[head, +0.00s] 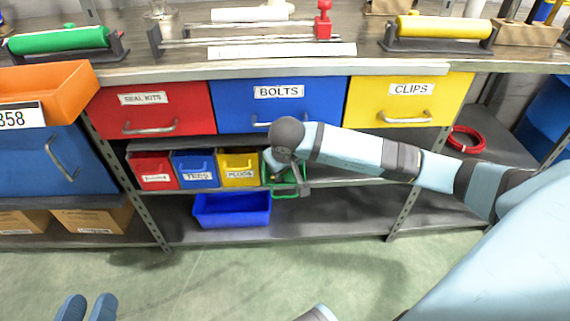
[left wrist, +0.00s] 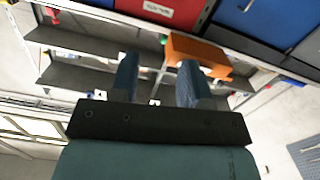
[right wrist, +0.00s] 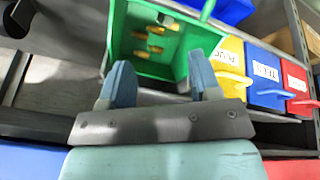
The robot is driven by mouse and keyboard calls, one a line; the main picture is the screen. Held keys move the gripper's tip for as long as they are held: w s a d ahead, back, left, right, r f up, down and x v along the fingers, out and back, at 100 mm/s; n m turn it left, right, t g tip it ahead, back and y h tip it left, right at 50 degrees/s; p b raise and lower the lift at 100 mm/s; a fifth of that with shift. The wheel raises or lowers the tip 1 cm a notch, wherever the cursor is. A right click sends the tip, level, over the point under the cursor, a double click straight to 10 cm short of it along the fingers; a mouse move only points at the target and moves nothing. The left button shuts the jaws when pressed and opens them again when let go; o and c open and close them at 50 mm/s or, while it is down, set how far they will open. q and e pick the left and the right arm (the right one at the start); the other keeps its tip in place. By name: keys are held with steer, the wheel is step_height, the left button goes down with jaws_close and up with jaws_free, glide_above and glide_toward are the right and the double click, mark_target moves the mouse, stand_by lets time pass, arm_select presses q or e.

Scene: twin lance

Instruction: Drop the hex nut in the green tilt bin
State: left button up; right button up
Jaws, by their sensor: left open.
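The green tilt bin (head: 290,188) is on the lower shelf, right of the yellow small bin, mostly hidden by my right arm. In the right wrist view the green bin (right wrist: 125,35) is tipped open, with several small brass-coloured pieces (right wrist: 150,45) inside. I cannot tell whether one is the hex nut; I see no hex nut elsewhere. My right gripper (right wrist: 162,78) is open at the bin's mouth, with nothing between its fingers. My left gripper (head: 87,306) is open and empty, low over the floor at bottom left; its fingers also show in the left wrist view (left wrist: 158,80).
Small red (head: 153,170), blue (head: 194,169) and yellow (head: 238,167) bins stand left of the green one. A blue open bin (head: 232,210) sits below. Large red, blue and yellow drawers are above. An orange bin (head: 50,85) juts out at left. The floor is clear.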

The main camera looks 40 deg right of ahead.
arm_select(q)
steer(key=shift+r, duration=0.1)
arm_select(e)
steer(key=shift+r, duration=0.1)
steer(key=shift+s+r+p, duration=0.1)
steer(key=shift+r+p, duration=0.2)
steer(key=shift+p, duration=0.1)
steer(key=shift+s+a+r+p, duration=0.1)
steer(key=shift+s+r+p, duration=0.05)
steer(key=shift+r+p, duration=0.3)
arm_select(q)
steer(key=shift+n+t, duration=0.7)
steer(key=r+p, duration=0.2)
steer(key=r, duration=0.1)
steer(key=r+p, duration=0.1)
steer(key=shift+s+r, duration=0.15)
steer(key=shift+s, duration=0.2)
arm_select(e)
steer(key=s+a, duration=0.6)
steer(key=s, duration=0.4)
steer(key=shift+a+f, duration=0.15)
steer(key=shift+f, duration=0.15)
arm_select(q)
steer(key=shift+d, duration=0.1)
arm_select(e)
steer(key=shift+s, duration=0.1)
